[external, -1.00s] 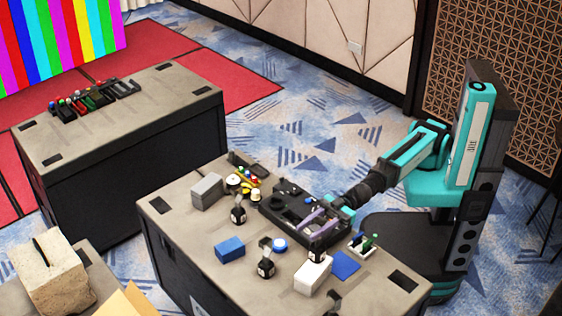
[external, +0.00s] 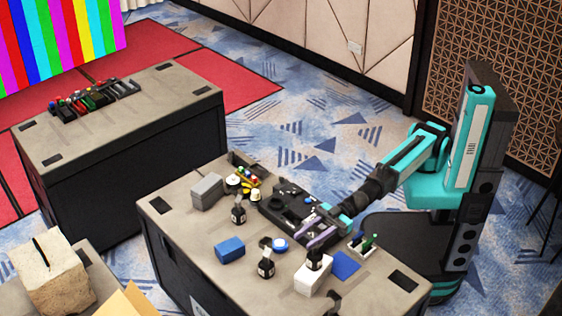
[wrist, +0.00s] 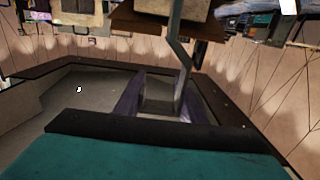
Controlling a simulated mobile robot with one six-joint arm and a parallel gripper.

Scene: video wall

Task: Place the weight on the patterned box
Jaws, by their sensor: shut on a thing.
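My gripper (external: 312,243), with purple fingers, is low over the near table and shut. A small dark weight (external: 316,261) with a pale label hangs just below the fingertips and appears gripped. It is over or touching the top of a white box (external: 312,281); I cannot tell which. No pattern is readable on this box at this size. In the wrist view the purple fingers (wrist: 158,98) flank a greyish thing, and a bent grey rod (wrist: 178,50) rises from there. The grip itself is partly hidden.
Similar dark items (external: 266,265) (external: 238,213), a blue box (external: 230,249), a blue flat piece (external: 346,265) and a grey block (external: 206,190) share the table (external: 192,245). A black console (external: 285,205) lies behind the gripper. The table's front left is clear.

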